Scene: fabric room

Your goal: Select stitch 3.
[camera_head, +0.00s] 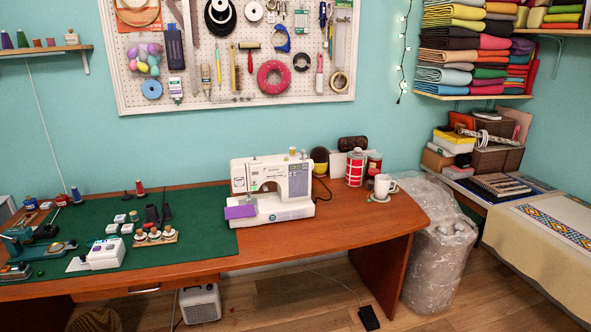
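A white sewing machine (270,206) stands on the wooden table, at the right end of the green mat. Its upright right part has a grey printed panel (298,181); the markings and any stitch setting are too small to read. A purple piece of cloth (240,211) lies at the left end of its bed, by the needle area. Neither of my grippers shows in the head view.
The green mat (215,240) carries a white box with buttons (101,254), a tray of small round items (155,237), small blocks and thread spools. A white mug (384,186) and tins stand right of the machine. Bare tabletop (345,222) lies in front of them.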

